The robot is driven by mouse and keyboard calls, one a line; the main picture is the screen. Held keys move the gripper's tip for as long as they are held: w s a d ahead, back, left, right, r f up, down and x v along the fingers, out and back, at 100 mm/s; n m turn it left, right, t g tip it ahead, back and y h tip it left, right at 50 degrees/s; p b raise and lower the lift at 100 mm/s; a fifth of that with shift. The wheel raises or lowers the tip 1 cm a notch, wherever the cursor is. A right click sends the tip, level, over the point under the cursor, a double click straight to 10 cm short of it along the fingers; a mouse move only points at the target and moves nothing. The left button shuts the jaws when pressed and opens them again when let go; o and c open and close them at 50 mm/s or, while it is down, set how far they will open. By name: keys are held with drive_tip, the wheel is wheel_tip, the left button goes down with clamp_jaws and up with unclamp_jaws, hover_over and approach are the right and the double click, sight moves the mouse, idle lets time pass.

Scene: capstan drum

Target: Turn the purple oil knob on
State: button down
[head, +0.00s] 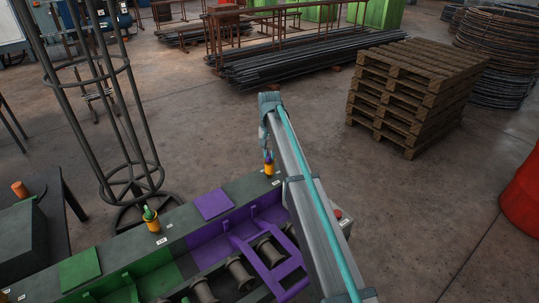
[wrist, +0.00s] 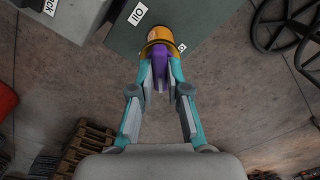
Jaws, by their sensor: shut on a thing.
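The purple oil knob (wrist: 161,66) sits on an orange-yellow base (wrist: 161,34) at the edge of the machine's top, beside a white "OIL" label (wrist: 137,13). In the wrist view my gripper (wrist: 161,74) has its teal fingers closed around the purple knob, one on each side. In the head view my gripper (head: 268,155) reaches down to the orange oil base (head: 269,168) at the right end of the purple section. My arm and fingers mostly hide the purple knob there.
A second oil knob, green on a yellow base (head: 151,218), stands on the green section to the left. A purple plate (head: 212,204) lies between them. A red button (head: 338,214) is at the right end. A wire cage (head: 130,180) stands behind. Pallets (head: 415,90) are far off.

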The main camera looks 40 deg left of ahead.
drive_tip(key=m+b, duration=0.1)
drive_tip(key=m, duration=0.3)
drive_tip(key=shift+m, duration=2.1)
drive_tip(key=c, duration=1.1)
unclamp_jaws()
drive_tip(key=shift+c, duration=0.2)
wheel_tip(320, 180, up, 12)
